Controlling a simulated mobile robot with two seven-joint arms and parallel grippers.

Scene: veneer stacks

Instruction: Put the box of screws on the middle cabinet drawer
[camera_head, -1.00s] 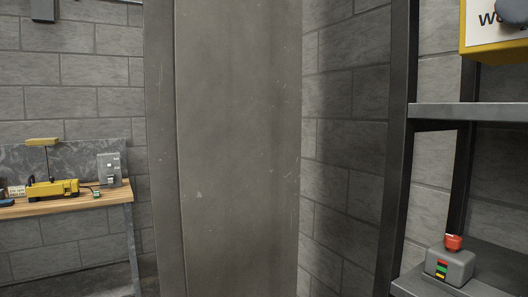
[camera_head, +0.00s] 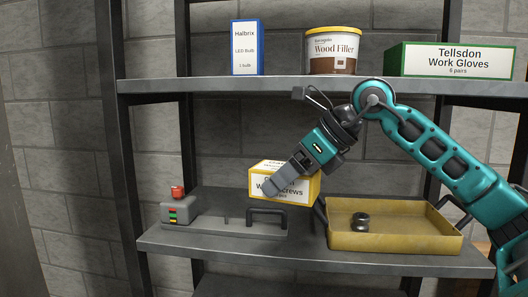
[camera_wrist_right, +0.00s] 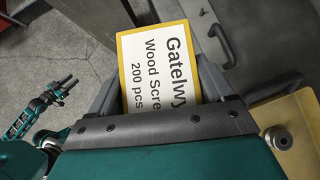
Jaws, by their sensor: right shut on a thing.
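The box of screws (camera_head: 298,190), yellow with a white label, is in my right gripper (camera_head: 272,188), which is shut on it. The box is in front of the lower shelf in the head view, between the red-button device and the yellow tray. In the right wrist view the box (camera_wrist_right: 160,62) lies between the two fingers, its label reading "Wood Scre… 200 pcs". My left gripper (camera_wrist_right: 66,86) shows small at the left of the right wrist view; whether it is open or shut is unclear. I cannot make out a cabinet drawer for certain.
A yellow tray (camera_head: 395,241) with dark round pieces stands on the lower shelf (camera_head: 215,248). A grey device with a red button (camera_head: 178,208) stands at left. A black handle (camera_head: 268,213) is below the box. The upper shelf (camera_head: 200,86) holds bulbs, wood filler and gloves.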

